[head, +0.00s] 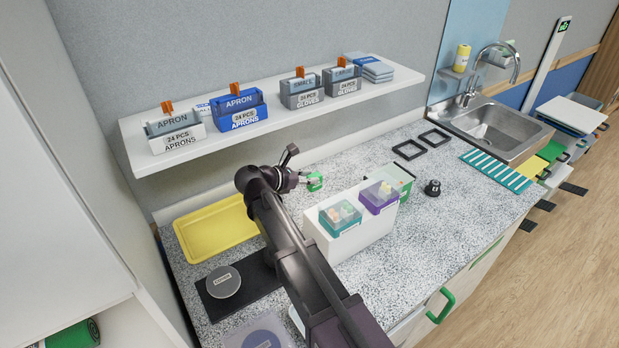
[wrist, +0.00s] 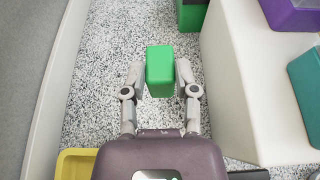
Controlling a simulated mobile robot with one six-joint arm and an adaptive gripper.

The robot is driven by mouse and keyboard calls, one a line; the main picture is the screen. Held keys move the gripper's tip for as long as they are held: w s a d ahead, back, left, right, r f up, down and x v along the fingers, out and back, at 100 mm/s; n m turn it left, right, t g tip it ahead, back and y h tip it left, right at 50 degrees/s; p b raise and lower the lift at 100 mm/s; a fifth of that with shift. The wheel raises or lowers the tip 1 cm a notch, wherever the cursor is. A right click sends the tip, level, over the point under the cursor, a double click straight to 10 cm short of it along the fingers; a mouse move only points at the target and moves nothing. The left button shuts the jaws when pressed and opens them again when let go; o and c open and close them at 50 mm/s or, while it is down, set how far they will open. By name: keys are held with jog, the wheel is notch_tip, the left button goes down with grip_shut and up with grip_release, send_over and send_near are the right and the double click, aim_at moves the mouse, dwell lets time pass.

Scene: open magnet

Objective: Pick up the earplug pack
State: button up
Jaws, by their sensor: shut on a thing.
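My gripper (wrist: 160,82) is shut on a small green block-shaped pack (wrist: 160,68), with one finger on each side of it. I take it to be the earplug pack; no label on it is readable. In the head view the green pack (head: 314,181) shows at the end of my arm, above the speckled counter, left of the white stand. I cannot tell whether it touches the counter.
A white stand (head: 348,244) with teal (head: 340,217) and purple (head: 379,197) boxes is close on the right. A green-fronted box (wrist: 192,16) stands ahead. A yellow tray (head: 213,230) lies left. A shelf (head: 270,118) with apron and glove boxes hangs behind.

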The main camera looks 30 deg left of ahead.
jog(key=shift+r, duration=0.25)
dwell(0.6)
